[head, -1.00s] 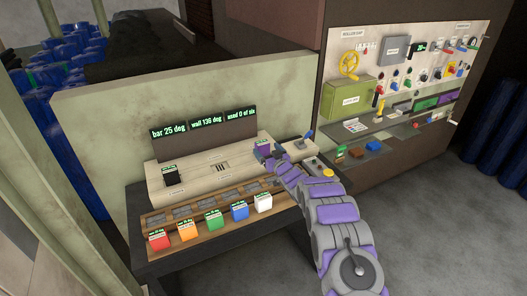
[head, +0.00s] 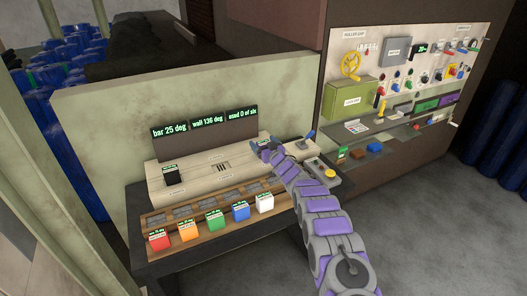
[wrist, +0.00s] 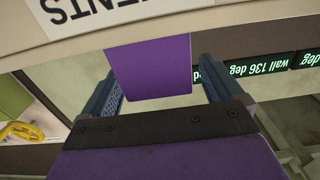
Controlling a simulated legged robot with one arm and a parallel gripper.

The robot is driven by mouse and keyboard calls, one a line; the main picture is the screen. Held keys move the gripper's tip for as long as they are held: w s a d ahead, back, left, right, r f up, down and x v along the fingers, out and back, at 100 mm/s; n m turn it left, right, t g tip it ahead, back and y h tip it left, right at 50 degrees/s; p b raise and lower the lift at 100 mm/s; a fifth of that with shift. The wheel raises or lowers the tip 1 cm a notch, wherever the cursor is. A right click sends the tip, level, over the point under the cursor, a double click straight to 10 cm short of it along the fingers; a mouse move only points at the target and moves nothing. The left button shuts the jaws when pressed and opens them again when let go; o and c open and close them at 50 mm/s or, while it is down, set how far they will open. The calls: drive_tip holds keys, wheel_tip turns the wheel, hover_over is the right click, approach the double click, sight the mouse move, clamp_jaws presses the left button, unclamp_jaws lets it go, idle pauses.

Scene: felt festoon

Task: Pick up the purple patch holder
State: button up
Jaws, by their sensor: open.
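The purple patch holder shows as a plain purple block (wrist: 148,68) in the wrist view. It lies between the two dark blue fingers of my gripper (wrist: 160,80), with a gap to each finger. In the head view my gripper (head: 265,151) is at the right end of the pale console, over the holder's place, and mostly hides the holder. My gripper is open and empty. Whether the fingertips reach past the holder's far side is hard to tell.
A black holder (head: 171,176) stands at the console's left end. Red (head: 159,240), orange (head: 188,231), green (head: 214,221), blue (head: 240,212) and white (head: 264,203) blocks line the front rack. A joystick (head: 309,136) and yellow button (head: 330,173) are right of my gripper.

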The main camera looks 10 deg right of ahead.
drive_tip(key=shift+w, duration=0.1)
drive_tip(key=c, duration=1.2)
